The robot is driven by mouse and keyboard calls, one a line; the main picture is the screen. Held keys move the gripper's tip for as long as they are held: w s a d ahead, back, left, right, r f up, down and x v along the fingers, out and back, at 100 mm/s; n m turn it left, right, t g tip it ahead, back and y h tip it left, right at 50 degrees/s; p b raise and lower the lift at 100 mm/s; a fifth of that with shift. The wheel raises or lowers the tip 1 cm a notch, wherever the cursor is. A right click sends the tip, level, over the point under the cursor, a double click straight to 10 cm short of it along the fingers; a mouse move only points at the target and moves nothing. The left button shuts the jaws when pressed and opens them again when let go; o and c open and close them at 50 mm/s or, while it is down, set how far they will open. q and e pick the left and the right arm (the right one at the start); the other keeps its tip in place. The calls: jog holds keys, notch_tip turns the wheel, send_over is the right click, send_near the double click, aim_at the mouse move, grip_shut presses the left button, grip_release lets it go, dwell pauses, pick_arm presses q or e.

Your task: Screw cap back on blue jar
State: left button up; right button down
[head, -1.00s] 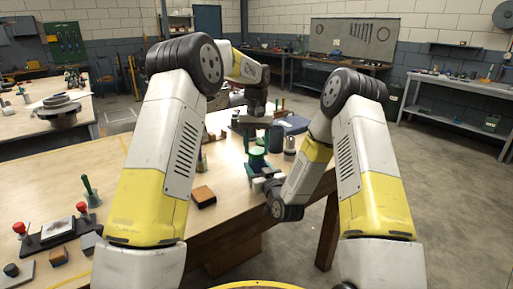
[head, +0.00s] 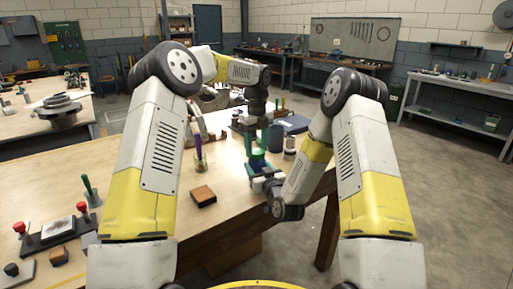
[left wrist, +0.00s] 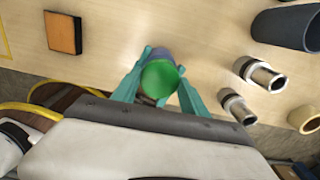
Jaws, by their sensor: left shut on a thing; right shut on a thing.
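A green cap (head: 258,154) is at the bench's near right edge in the head view. The left wrist view shows it from above as a round green disc (left wrist: 161,78). A blue-violet body, seemingly the blue jar (left wrist: 160,54), shows just behind it. My left gripper (head: 257,145) comes down from above and is shut on the cap. Its teal fingers stand either side of it in the left wrist view. My right gripper (head: 262,176) comes in low from the right and is shut on the jar. The fingers mostly hide the jar, so I cannot tell how the cap sits on it.
A brown-topped block (head: 203,196) lies on the bench left of the jar. A cup with a purple-handled tool (head: 200,163) stands behind the block. A grey cylinder (head: 290,146) stands right of my left gripper. Red-knobbed stamps (head: 82,208) stand at the left. The middle foreground is clear.

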pick_arm(q)
jog(key=m, duration=1.3)
jog(key=o, duration=1.3)
jog(key=shift+r, duration=2.25)
jog(key=shift+c, duration=0.4)
